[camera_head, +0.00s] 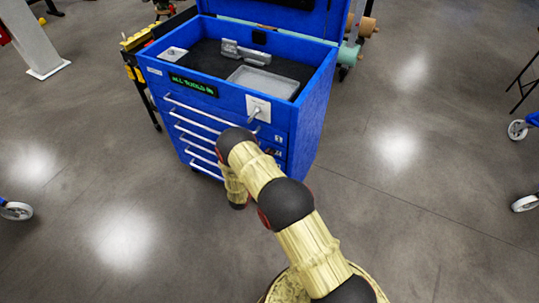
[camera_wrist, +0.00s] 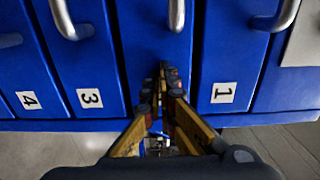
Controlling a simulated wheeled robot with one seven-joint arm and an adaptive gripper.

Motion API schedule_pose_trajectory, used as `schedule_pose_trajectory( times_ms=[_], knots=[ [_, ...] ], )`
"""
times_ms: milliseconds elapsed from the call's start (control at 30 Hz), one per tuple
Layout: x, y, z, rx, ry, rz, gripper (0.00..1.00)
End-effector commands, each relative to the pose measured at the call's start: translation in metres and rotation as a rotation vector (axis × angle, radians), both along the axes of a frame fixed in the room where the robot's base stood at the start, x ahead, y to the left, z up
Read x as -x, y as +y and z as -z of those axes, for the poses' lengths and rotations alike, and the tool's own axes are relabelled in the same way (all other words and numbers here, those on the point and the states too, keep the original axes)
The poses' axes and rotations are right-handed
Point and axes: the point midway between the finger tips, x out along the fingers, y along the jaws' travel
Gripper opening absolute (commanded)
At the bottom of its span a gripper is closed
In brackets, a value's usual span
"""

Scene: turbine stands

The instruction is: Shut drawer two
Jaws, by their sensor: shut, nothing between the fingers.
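The blue tool cabinet (camera_head: 302,130) stands ahead, with several drawers with pale bar handles on its front. In the wrist view, drawer two (camera_wrist: 150,35) is the unlabelled-looking front between the drawer marked 3 (camera_wrist: 90,98) and the drawer marked 1 (camera_wrist: 223,93). Its own label is not visible, and my fingers cover part of its front. Its handle (camera_wrist: 176,15) shows at the top. My gripper (camera_wrist: 163,72) is shut and empty, its tips at or close to this front. I cannot tell contact, or whether the drawer sticks out. My arm hides the gripper in the head view.
The cabinet's open top holds a grey tray (camera_head: 263,82) and a grey tool (camera_head: 245,53). A key-like lever on a white plate (camera_head: 258,107) is on the upper front. A yellow-and-black stand (camera_head: 138,45) is behind left.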

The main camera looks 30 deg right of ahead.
Motion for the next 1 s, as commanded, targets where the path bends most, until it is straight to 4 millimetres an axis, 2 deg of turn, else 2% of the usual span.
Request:
schedule_pose_trajectory(
  times_ms=[400,600,800,1000],
  knots=[
    [0.051,0.067,0.0,0.003,0.008,-0.002,0.0],
    [0.071,0.095,0.001,0.003,0.006,0.0,0.0],
    [0.081,0.107,0.001,0.002,0.006,0.002,0.0],
    [0.082,0.108,0.002,0.002,0.006,0.003,0.0]
  ],
)
